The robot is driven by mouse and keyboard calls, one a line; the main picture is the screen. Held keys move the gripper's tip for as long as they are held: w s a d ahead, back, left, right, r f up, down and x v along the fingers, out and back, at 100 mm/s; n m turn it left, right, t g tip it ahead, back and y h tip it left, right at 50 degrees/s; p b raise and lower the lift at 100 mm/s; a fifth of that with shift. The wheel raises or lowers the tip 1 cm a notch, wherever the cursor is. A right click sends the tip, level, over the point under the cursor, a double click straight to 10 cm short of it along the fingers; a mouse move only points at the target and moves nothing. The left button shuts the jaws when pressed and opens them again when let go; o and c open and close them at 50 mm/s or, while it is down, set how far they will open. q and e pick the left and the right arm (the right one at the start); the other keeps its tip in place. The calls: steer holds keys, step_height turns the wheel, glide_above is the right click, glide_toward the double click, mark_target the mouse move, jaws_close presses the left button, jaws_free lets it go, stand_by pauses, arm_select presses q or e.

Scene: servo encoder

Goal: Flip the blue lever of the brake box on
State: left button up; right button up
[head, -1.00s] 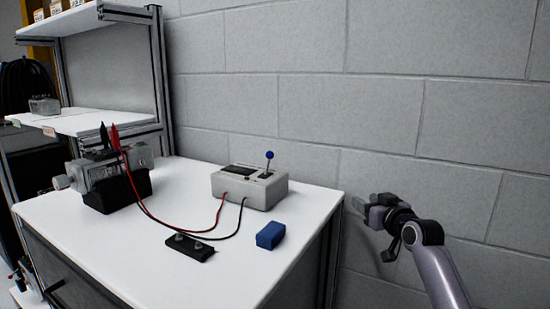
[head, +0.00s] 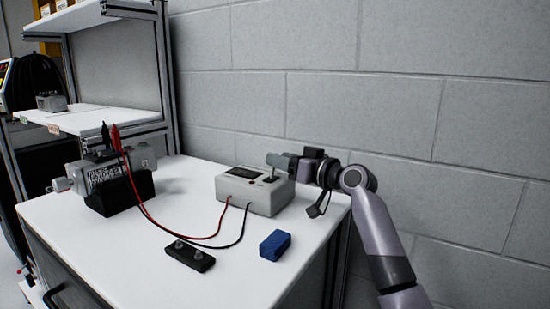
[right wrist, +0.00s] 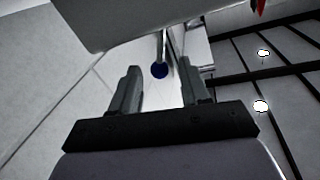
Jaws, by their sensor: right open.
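The brake box (head: 255,190), a pale grey box with a dark panel on top, sits on the white bench near its right back part. Its lever stands on the top; in the head view my right gripper (head: 277,161) covers the blue knob. In the right wrist view the blue knob (right wrist: 159,71) shows between my two open fingers, near their tips. I cannot tell whether a finger touches it. The box (right wrist: 125,18) fills the top of that view. My left gripper is not in view.
On the white bench (head: 100,240) lie a blue block (head: 275,245) and a black terminal block (head: 190,256). Red and black leads run from the box toward a grey motor (head: 105,173) in a black cradle. A shelf stands at the left and a block wall behind.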

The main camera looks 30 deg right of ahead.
steer(key=shift+x, duration=1.25)
jaws_close()
